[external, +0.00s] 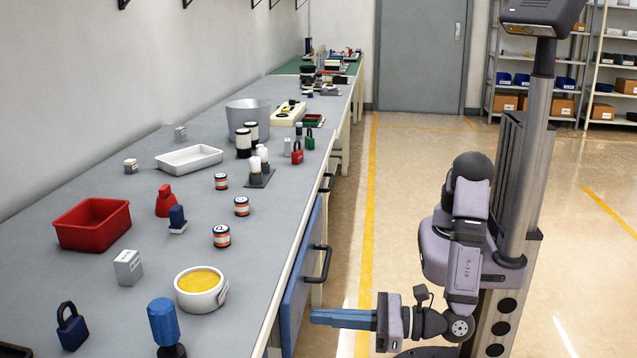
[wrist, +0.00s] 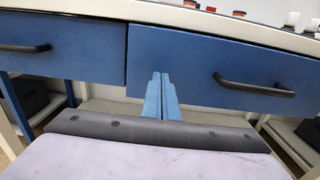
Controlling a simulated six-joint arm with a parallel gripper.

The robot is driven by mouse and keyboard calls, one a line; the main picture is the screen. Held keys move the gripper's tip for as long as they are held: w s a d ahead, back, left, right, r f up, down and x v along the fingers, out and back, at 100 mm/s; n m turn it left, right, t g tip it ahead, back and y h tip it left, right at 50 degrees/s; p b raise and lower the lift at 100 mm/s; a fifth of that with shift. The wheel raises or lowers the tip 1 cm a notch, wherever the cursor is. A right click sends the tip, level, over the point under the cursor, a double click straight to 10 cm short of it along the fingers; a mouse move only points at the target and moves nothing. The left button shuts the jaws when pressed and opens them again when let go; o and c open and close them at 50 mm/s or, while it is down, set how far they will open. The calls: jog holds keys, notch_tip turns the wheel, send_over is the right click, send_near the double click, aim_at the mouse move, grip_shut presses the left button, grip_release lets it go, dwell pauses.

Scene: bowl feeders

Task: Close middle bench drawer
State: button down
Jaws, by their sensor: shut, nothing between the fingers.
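A blue bench drawer (external: 299,275) with a dark bar handle (external: 321,263) stands a little out from the bench front. It seems to be the right-hand drawer (wrist: 215,62) in the wrist view, with its handle (wrist: 253,86). Another blue drawer (wrist: 85,58) with its own handle (wrist: 25,48) lies to its left and appears set further back. My gripper (external: 314,316) is shut and empty, its blue fingers pointing at the bench. In the wrist view the fingertips (wrist: 160,76) overlap the right-hand drawer's lower left corner. I cannot tell whether they touch it.
The grey bench top (external: 130,190) holds a red bin (external: 92,224), a bowl with yellow contents (external: 201,288), a blue padlock (external: 71,327) and several small items. Another handle (external: 327,182) shows further along the bench. The floor (external: 400,200) beside the bench is clear.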

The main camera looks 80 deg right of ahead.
aim_at(296, 314)
jog(key=shift+w, duration=1.3)
jog(key=w, duration=0.4)
jog(key=shift+w, duration=0.3)
jog(key=shift+w+r, duration=0.2)
jog(key=shift+s, duration=0.1)
jog(key=shift+s, duration=0.45)
jog(key=s, duration=1.3)
jog(key=shift+s+f+p, duration=0.25)
jog(key=shift+p, duration=0.2)
